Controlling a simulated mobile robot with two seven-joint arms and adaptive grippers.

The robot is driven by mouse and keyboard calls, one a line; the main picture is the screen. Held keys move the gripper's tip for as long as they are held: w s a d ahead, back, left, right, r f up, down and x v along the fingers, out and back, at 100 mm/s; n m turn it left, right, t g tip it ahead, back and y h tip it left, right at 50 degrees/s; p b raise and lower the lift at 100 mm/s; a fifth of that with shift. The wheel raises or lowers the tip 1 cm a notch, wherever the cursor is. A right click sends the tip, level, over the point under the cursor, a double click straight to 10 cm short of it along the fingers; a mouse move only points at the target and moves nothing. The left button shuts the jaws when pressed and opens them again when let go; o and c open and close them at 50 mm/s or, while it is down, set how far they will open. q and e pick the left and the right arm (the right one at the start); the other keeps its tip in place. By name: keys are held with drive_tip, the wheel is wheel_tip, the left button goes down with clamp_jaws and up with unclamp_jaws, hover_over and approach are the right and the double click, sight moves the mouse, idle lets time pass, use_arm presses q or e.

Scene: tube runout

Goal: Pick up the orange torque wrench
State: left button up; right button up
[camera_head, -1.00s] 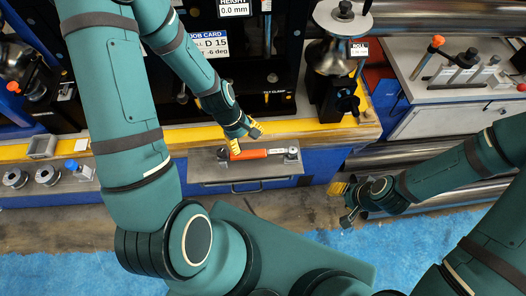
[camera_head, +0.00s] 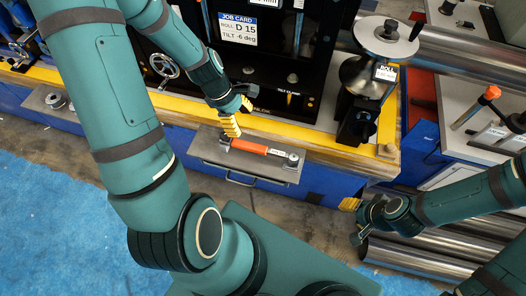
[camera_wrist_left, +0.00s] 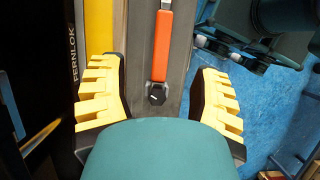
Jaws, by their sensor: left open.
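The torque wrench, with its orange handle (camera_head: 250,147), lies on a grey shelf (camera_head: 210,153) on the front of the bench in the head view. Its handle end is at the left, its metal head at the right. My left gripper (camera_head: 233,120) is open and empty, above and close to the handle end. In the left wrist view the orange handle (camera_wrist_left: 162,46) runs up the picture between the spread yellow fingers, its dark end cap (camera_wrist_left: 157,94) nearest the palm. No finger grips it. My right gripper (camera_head: 352,221) hangs at the right, away from the wrench; its jaw opening is unclear.
A black machine with a job card (camera_head: 238,30) stands behind the shelf. A yellow bench edge (camera_head: 290,129) runs between them. A roll stand (camera_head: 366,75) is right of the machine, with metal rollers (camera_head: 425,258) at lower right. The shelf has a handle (camera_head: 240,180) below.

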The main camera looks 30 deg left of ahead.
sight(259, 147)
use_arm(q)
drive_tip(key=b+x, duration=0.2)
drive_tip(key=x, duration=0.5)
drive_tip(key=shift+s+d+f+b, duration=0.1)
drive_tip(key=shift+f+b, duration=0.2)
drive_tip(key=shift+f, duration=0.05)
drive_tip(key=shift+d+b+x, duration=0.15)
drive_tip(key=shift+b+x, duration=0.35)
drive_tip(key=shift+x, duration=0.95)
drive_tip(key=shift+d+b+x, duration=0.2)
drive_tip(key=shift+b+x, duration=0.3)
drive_tip(key=shift+x, duration=1)
drive_tip(key=shift+r, duration=0.2)
drive_tip(key=shift+s, duration=0.1)
clamp_jaws()
